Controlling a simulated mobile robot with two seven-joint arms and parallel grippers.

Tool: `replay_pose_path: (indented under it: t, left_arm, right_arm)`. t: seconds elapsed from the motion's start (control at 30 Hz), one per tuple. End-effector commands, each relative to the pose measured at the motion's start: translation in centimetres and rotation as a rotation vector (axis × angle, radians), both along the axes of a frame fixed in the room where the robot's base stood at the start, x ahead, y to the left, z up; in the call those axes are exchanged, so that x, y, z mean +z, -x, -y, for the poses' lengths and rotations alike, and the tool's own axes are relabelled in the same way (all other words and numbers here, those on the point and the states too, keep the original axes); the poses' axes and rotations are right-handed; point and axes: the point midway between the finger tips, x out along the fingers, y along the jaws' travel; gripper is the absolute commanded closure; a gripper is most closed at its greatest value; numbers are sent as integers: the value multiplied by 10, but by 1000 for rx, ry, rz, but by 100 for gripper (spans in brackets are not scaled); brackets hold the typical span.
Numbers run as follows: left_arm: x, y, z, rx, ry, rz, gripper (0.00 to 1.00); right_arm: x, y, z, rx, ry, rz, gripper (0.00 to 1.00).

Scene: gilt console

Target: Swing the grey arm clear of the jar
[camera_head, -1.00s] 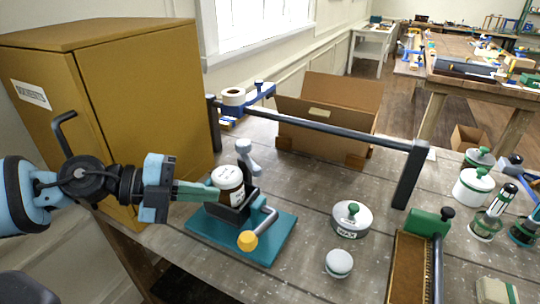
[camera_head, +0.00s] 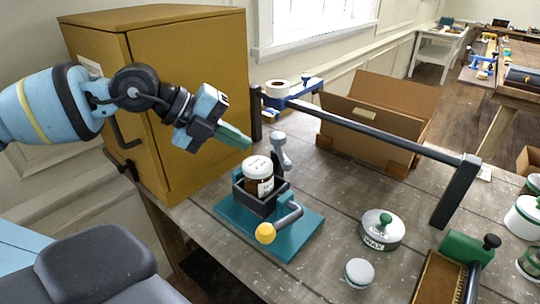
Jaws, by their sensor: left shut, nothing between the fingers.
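The jar (camera_head: 265,187) is brown with a white lid and label. It stands upright in a dark holder (camera_head: 254,205) on a teal base (camera_head: 308,226). The light grey arm (camera_head: 281,154) stands behind and right of the jar, with its rounded end up; it appears beside the jar, not over its lid. A crank with a yellow knob (camera_head: 265,233) sticks out at the holder's front. My left gripper (camera_head: 249,144) is shut and empty, above and slightly left of the jar's lid, apparently apart from it. My right gripper is out of view.
A mustard cabinet (camera_head: 197,95) stands close behind my left arm. A dark rail (camera_head: 385,138) spans the table behind the fixture, with a cardboard box (camera_head: 365,133) beyond. A wax tin (camera_head: 382,230) and a small round tin (camera_head: 359,272) stand right.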

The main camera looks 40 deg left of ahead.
Motion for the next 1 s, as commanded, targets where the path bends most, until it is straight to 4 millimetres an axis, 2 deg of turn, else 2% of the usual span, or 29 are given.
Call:
replay_pose_path:
  t: [0.33,0.6,1.0]
  left_arm:
    - [-15,-14,13,1,5,1,100]
    - [-25,-28,26,1,5,6,100]
    - [-42,-42,37,3,1,3,100]
  right_arm:
    - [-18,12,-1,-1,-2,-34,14]
    - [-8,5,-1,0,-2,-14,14]
    - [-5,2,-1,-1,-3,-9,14]
